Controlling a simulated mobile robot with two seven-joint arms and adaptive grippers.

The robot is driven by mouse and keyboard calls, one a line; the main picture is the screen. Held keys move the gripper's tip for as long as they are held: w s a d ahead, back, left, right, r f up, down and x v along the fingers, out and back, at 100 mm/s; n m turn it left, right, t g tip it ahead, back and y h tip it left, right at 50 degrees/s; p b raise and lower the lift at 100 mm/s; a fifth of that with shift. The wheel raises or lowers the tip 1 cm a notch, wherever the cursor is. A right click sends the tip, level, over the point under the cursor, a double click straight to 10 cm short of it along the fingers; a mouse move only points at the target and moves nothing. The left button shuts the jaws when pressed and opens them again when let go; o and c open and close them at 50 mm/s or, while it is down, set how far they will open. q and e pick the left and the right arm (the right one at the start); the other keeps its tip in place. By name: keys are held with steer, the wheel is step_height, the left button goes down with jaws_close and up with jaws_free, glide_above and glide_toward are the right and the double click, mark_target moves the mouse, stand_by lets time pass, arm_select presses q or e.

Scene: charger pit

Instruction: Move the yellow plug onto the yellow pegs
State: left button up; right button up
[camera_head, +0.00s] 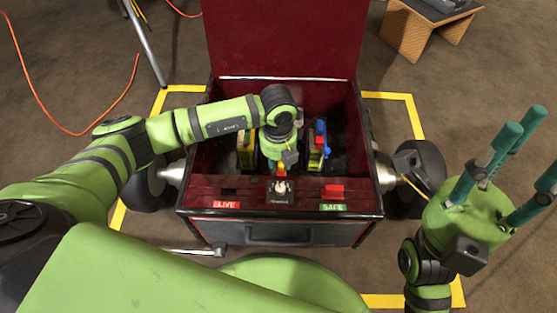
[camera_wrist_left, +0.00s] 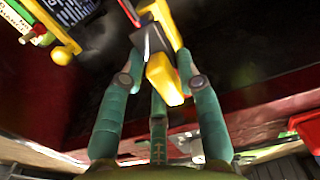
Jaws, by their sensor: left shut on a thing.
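The yellow plug (camera_wrist_left: 163,78) is between the teal fingers of my left gripper (camera_wrist_left: 165,84) in the left wrist view. The gripper is shut on it, and a grey block touches its upper side. My right gripper (camera_head: 500,165) is open and empty, outside the box.
The box (camera_head: 361,208) has its lid raised behind. A yellow-edged unit (camera_head: 245,150) stands left of my gripper, and another with blue and red parts (camera_head: 318,140) stands right. The front ledge carries LIVE (camera_head: 227,204) and SAFE (camera_head: 333,208) labels and a red block (camera_head: 333,190).

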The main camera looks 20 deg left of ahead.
arm_select(q)
steer(key=o, duration=1.2)
step_height(320, 180, up, 12)
steer(key=shift+r, duration=0.1)
